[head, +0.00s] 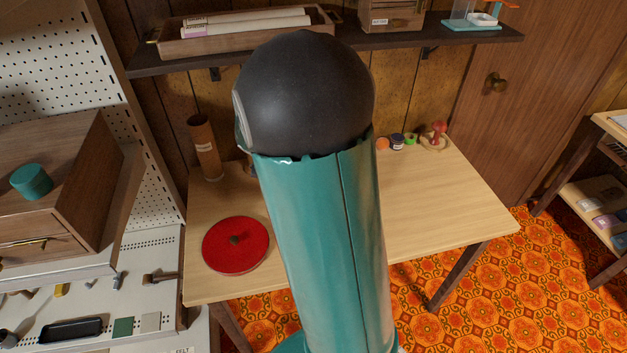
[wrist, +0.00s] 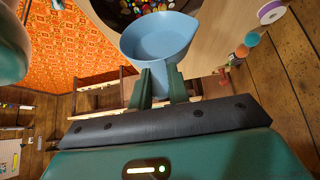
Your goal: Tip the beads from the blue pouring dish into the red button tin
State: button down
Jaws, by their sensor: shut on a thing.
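My gripper (wrist: 162,88) is shut on the narrow handle of the blue pouring dish (wrist: 158,38) in the wrist view. The dish's plain blue inside shows, and I see no beads in the visible part. Beyond it, at the top edge, is a dark round container (wrist: 108,14), cut off by the frame, with many small coloured pieces inside; I cannot tell if it is the button tin. In the head view a red round lid-like disc (head: 236,252) with a dark knob lies on the table's left. My arm hides the gripper and dish there.
The wooden table (head: 440,215) is clear at front right. Small spools and jars (head: 397,141) and a red-knobbed stamp (head: 437,134) stand at its back. A cardboard tube (head: 205,150) stands back left. A dark shelf (head: 440,40) runs above; a pegboard (head: 50,50) stands left.

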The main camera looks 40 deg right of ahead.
dwell(0.5)
jog(key=shift+r, duration=3)
